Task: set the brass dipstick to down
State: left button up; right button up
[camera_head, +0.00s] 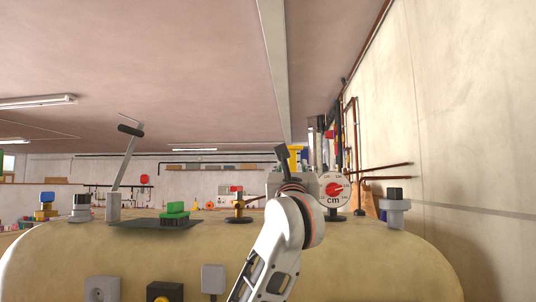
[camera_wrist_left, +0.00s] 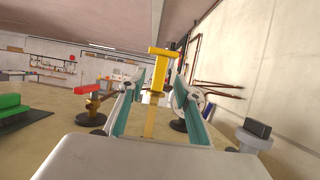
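The brass dipstick is a yellow T-shaped bar. In the left wrist view the dipstick (camera_wrist_left: 158,54) stands upright, its crosspiece above the fingertips and its shaft running down between the fingers. My left gripper (camera_wrist_left: 161,85) is open around the shaft, with teal pads on both sides; a gap shows on the right, and contact on the left is hard to tell. In the head view my left gripper (camera_head: 291,165) hides most of the dipstick (camera_head: 297,154), and only some yellow shows behind it. The dipstick's foot is hidden. My right gripper is not in view.
The tan tank (camera_head: 360,255) carries a round cm gauge (camera_head: 333,189) right of the gripper and a grey capped fitting (camera_head: 395,208) farther right. Left stand a red-handled brass valve (camera_head: 239,203), a green block (camera_head: 175,210) on a dark plate and a tilted lever (camera_head: 127,155).

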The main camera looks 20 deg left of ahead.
aim_at(292, 161)
pick_arm(q)
jog(key=shift+w+f, duration=0.15)
jog(key=shift+f, duration=0.05)
jog(key=shift+w+r, duration=0.1)
jog(key=shift+w, duration=0.15)
jog(key=p+x, duration=0.2)
jog(key=x, duration=0.4)
jog(key=shift+w+a+r, duration=0.15)
jog(key=shift+w+a, duration=0.05)
jog(key=shift+w, duration=0.3)
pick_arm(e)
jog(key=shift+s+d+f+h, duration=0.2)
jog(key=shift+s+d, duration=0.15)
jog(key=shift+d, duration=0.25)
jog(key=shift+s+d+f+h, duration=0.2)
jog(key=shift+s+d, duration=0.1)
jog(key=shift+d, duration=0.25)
pick_arm(q)
grip_shut()
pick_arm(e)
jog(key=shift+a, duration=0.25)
